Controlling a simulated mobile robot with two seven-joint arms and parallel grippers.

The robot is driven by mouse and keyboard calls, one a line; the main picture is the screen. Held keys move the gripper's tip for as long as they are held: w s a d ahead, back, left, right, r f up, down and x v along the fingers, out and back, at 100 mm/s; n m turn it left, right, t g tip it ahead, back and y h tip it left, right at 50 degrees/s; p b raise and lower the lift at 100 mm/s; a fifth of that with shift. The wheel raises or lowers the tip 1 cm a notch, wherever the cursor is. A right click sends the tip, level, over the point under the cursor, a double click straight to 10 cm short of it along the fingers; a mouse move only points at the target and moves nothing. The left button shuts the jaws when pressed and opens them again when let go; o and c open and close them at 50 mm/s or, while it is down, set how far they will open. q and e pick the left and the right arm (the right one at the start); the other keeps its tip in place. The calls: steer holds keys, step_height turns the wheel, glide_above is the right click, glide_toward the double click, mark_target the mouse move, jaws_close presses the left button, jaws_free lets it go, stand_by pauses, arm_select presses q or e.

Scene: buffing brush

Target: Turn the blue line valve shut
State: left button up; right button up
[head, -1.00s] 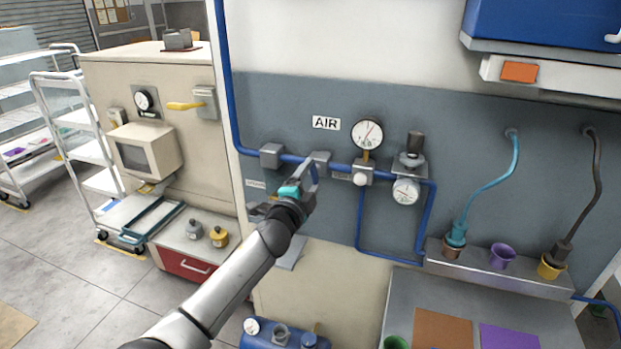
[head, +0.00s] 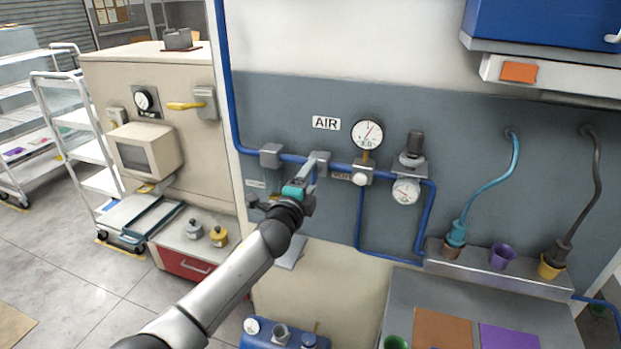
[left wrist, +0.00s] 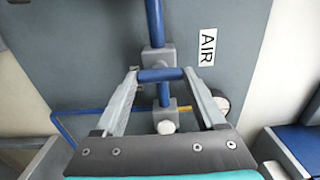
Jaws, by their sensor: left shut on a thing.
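The blue line (head: 340,167) runs along the grey wall panel below the AIR sign. A grey valve body (head: 319,158) sits on it, left of the round gauge. In the left wrist view, the blue valve handle (left wrist: 161,75) spans between my fingertips and lies crosswise to the blue pipe. My left gripper (head: 306,172) is shut on this handle, one finger at each end; it also shows in the left wrist view (left wrist: 160,80). In the head view the gripper mostly hides the handle. My right gripper is not in view.
A gauge (head: 367,134), a white knob (head: 360,179) and a regulator (head: 405,190) sit close to the right on the line. A grey block (head: 271,155) is on the pipe to the left. A workbench (head: 400,300) stands below right.

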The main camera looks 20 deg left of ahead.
arm_select(q)
steer(key=o, duration=1.3)
steer(key=shift+s, duration=0.1)
steer(key=shift+s+a, duration=0.15)
steer(key=shift+s, duration=3.65)
steer(key=shift+s+a, duration=0.15)
steer(key=shift+s, duration=3.6)
